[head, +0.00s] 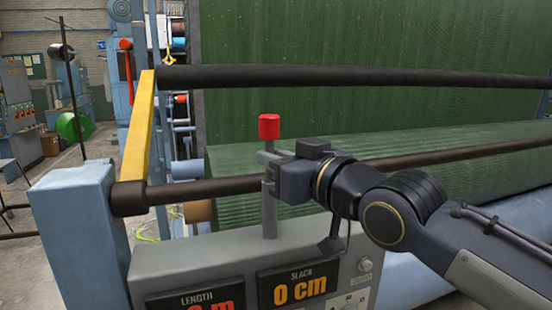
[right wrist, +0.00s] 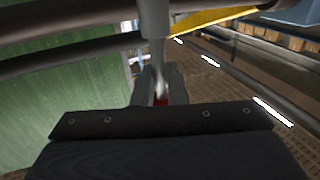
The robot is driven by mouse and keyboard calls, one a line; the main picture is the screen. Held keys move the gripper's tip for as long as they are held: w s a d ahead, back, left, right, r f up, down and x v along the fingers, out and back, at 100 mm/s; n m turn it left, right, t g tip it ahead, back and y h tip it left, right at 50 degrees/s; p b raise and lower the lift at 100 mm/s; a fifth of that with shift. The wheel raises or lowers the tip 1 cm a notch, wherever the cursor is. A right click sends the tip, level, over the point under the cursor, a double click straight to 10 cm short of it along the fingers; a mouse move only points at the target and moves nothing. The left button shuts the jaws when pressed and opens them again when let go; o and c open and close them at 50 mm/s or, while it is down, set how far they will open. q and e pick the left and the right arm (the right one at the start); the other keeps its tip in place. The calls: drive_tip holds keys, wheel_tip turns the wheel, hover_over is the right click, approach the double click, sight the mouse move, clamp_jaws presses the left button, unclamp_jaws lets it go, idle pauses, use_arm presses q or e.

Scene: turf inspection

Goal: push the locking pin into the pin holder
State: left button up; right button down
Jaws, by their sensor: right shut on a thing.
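A red knob (head: 269,127) tops a slim grey upright post, which I take to be the locking pin (head: 270,215). The post rises from the top of the grey control box, in front of the dark lower bar. My right gripper (head: 268,171) comes in from the right and is shut on the post, below the red knob. In the right wrist view, the fingers (right wrist: 161,88) close around the grey shaft (right wrist: 154,20), with a bit of red between them. I cannot clearly pick out the pin holder; the post's lower end meets the box top. My left gripper is not in view.
The grey control box (head: 160,264) has LENGTH and SLACK displays; SLACK reads 0 cm. Dark upper (head: 340,76) and lower (head: 225,187) bars run across before the green turf (head: 280,120). A yellow arm (head: 138,125) and a blue post (head: 80,235) stand at left.

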sight(276, 124)
drive_tip(key=shift+f+b, duration=1.6)
drive_tip(key=shift+f, duration=0.1)
drive_tip(key=shift+r, duration=0.15)
drive_tip(key=shift+r+p, duration=3.45)
drive_tip(key=shift+r, duration=0.85)
wheel_tip(276, 124, down, 9)
drive_tip(key=b, duration=0.8)
idle(0.4)
drive_tip(key=c, duration=1.4)
unclamp_jaws()
drive_tip(key=shift+r, duration=0.1)
